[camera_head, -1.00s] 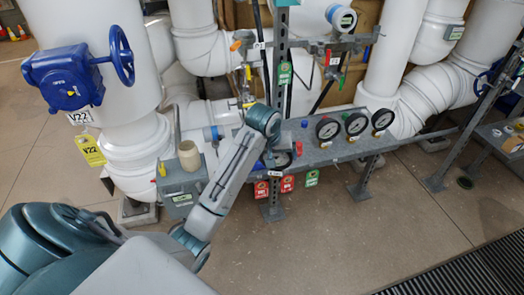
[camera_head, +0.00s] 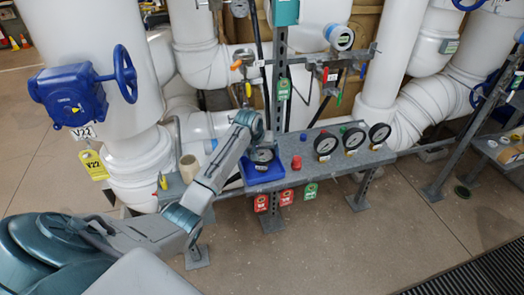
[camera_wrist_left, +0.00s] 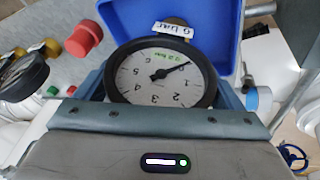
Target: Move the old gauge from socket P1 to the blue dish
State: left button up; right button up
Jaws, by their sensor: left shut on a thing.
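My left gripper (camera_head: 259,147) is shut on the old gauge, a round black-rimmed dial with a white face (camera_head: 263,155), at the left part of the grey shelf. In the left wrist view the gauge (camera_wrist_left: 160,76) sits face-up between the jaws. The blue dish (camera_head: 252,179) is under and around the gauge in the head view; its blue wall (camera_wrist_left: 205,18) shows behind the gauge in the wrist view. I cannot tell whether the gauge touches the dish. Socket P1 cannot be identified by label. My right gripper is not in view.
A red knob (camera_head: 296,162) stands just right of the dish. Red and green tags (camera_head: 310,191) hang from the shelf front. White pipes rise behind; a blue valve actuator (camera_head: 75,96) is at left.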

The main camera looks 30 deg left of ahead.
pick_arm(q)
jog(key=shift+f, duration=0.1)
jog(key=o, duration=0.6)
jog(key=b+v, duration=0.1)
jog(key=v, duration=1.1)
dwell(0.7)
